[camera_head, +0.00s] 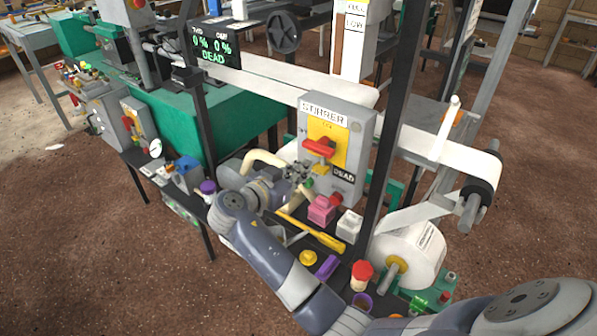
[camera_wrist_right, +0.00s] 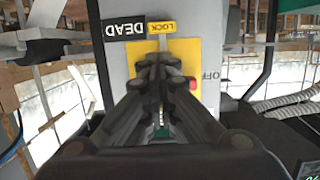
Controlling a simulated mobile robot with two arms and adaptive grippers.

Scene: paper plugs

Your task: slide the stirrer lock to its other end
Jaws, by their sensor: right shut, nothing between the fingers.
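The grey STIRRER box (camera_head: 356,122) carries a yellow plate with a red rotary handle (camera_head: 319,147). The small yellow stirrer lock (camera_head: 321,169) sits below the handle, beside a black DEAD sign (camera_head: 344,174). In the right wrist view the box appears upside down, with the yellow LOCK piece (camera_wrist_right: 161,27) next to the DEAD sign. My right gripper (camera_head: 303,172) is shut and empty in front of the box, just left of the lock. In the wrist view its fingertips (camera_wrist_right: 162,62) cover much of the yellow plate; contact with the lock cannot be told. My left gripper is not in view.
Pink (camera_head: 321,210) and white (camera_head: 349,224) blocks and a yellow-handled tool (camera_head: 327,240) lie below the box. A dark upright post (camera_head: 388,130) stands right of it, with a white paper roll (camera_head: 412,255) beyond. Open floor lies left.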

